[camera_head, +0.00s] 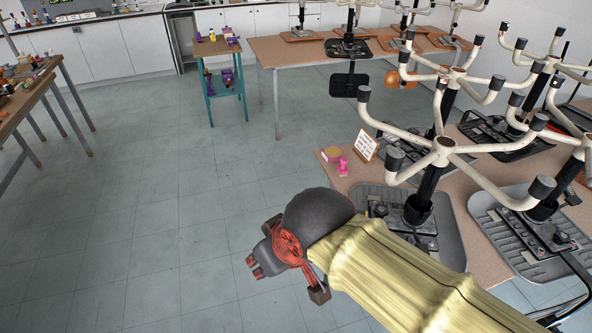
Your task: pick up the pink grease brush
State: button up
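A small pink object (343,165), which looks like the pink grease brush, stands near the left corner of the brown table (490,258) at the right. It is too small for its shape to be clear. My arm reaches in from the lower right in a yellow sleeve. My gripper (254,266), grey and red, hangs over the open floor, left of and nearer than the pink object, and apart from it. Its fingertips are small and seen at an angle, so I cannot tell whether they are open. Nothing is visibly held.
A yellow-topped item (331,154) and a small sign (367,146) stand beside the pink object. Upturned chair bases (446,146) with pale arms crowd the table to the right. A teal trolley (223,80) and another table (290,52) stand farther back. The floor at left is clear.

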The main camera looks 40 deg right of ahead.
aim_at(342, 169)
jog(key=i+j, duration=0.3)
jog(key=i, duration=0.15)
jog(key=i+j+u, duration=0.1)
jog(key=i+j, duration=0.15)
jog(key=i, duration=0.15)
jog(key=i+l+z, duration=0.1)
jog(key=i+z, duration=0.2)
jog(key=z, duration=0.15)
jog(key=i+z, duration=0.6)
jog(key=z, duration=0.25)
jog(key=i+j+z, duration=0.15)
jog(key=z, duration=0.25)
jog(key=i+l+z, duration=0.1)
jog(key=i+z, duration=0.7)
jog(key=z, duration=0.15)
